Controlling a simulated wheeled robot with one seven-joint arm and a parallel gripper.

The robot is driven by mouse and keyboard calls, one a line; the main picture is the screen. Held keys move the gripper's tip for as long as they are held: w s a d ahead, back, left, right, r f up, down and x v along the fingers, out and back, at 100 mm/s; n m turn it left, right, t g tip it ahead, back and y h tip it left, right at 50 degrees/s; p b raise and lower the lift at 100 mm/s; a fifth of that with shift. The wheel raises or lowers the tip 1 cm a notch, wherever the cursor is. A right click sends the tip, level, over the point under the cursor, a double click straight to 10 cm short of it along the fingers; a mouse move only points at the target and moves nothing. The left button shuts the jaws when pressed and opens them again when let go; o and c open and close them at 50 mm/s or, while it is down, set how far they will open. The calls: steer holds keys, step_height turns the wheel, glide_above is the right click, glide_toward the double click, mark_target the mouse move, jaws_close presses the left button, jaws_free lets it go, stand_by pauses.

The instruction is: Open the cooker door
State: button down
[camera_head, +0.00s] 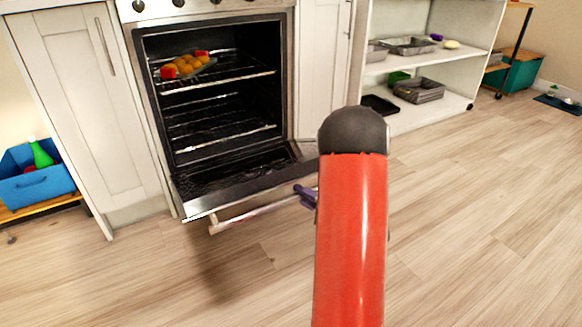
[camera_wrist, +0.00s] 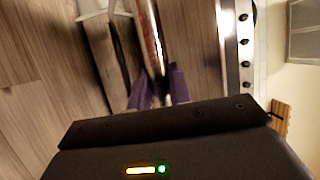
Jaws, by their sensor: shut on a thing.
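The cooker (camera_head: 212,85) stands at the back left with its door (camera_head: 230,186) swung down, close to level, so the dark oven inside shows. A metal handle (camera_head: 262,212) runs along the door's outer edge. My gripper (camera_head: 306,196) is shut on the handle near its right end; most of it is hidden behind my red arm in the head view. In the wrist view, the purple fingers (camera_wrist: 159,92) close around the handle bar (camera_wrist: 155,48).
A tray of orange and red food (camera_head: 185,66) sits on the upper oven rack. White cabinet fronts (camera_head: 78,90) flank the cooker. A blue bin (camera_head: 38,178) is at far left, and open shelves (camera_head: 455,60) with metal trays stand at right. The wooden floor (camera_head: 480,220) is clear.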

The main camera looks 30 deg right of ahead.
steer(key=s+f+n+t+y, duration=0.1)
steer(key=s+f+t, duration=0.1)
steer(key=f, duration=1.4)
steer(key=shift+s+f+n+t+y, duration=0.25)
steer(key=shift+s+n+t+y, duration=0.15)
steer(key=shift+s, duration=0.4)
steer(key=c, duration=1.3)
jaws_free()
steer(key=shift+a, duration=0.1)
steer(key=shift+s, duration=0.1)
